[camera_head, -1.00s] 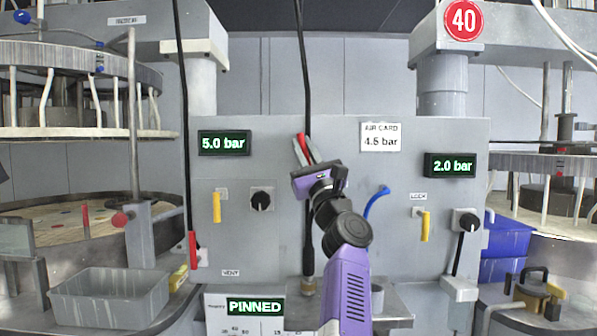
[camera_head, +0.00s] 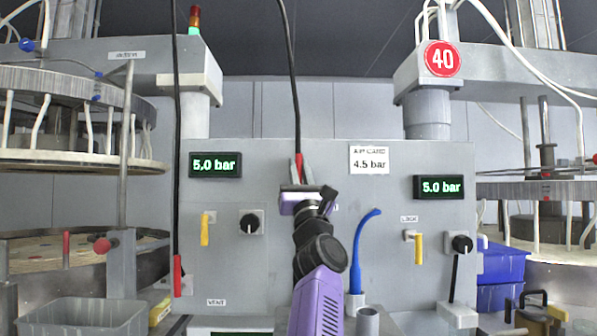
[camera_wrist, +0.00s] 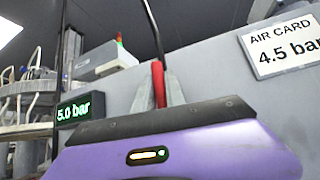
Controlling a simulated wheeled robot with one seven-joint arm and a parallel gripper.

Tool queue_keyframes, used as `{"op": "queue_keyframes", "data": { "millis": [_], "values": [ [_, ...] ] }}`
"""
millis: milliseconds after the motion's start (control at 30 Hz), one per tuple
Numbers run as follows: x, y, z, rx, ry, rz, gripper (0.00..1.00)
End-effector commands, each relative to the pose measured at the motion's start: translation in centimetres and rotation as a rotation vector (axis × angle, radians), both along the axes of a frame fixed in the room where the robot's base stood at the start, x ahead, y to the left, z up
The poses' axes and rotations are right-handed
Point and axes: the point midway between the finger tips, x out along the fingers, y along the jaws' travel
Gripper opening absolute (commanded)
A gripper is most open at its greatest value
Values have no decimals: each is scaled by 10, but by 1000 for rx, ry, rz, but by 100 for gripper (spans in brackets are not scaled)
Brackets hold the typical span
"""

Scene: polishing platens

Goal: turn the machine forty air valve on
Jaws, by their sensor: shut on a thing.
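My gripper (camera_head: 298,174) is shut on a red handle (camera_head: 299,162) in front of the grey panel (camera_head: 325,225). The handle stands upright, in line with a black hose (camera_head: 294,90) from above. In the wrist view the red handle (camera_wrist: 158,82) sits between the grey fingers. The hose below the grip is hidden by my arm. The red sign 40 (camera_head: 442,59) is on the right machine. The right display (camera_head: 438,187) reads 5.0 bar. The air card (camera_head: 369,160) reads 4.5 bar.
The left display (camera_head: 215,164) also reads 5.0 bar. Another red handle (camera_head: 178,276) hangs on the left hose. Yellow levers (camera_head: 205,230) and black knobs (camera_head: 462,243) are on the panel. A blue hose (camera_head: 357,250) rises right of my arm. A grey bin (camera_head: 82,318) is at lower left.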

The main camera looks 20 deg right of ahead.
Motion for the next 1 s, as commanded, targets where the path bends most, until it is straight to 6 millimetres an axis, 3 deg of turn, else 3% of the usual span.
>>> {"op": "queue_keyframes", "data": {
  "millis": [100,133,233,667,1000],
  "values": [
    [1,-2,-4,3,5,-1,0],
    [1,-2,-4,3,5,-1,19],
    [1,-1,-3,3,4,-1,37],
    [-4,0,-6,-1,1,-1,37],
    [-37,5,-39,-2,3,-2,37]
  ]
}}
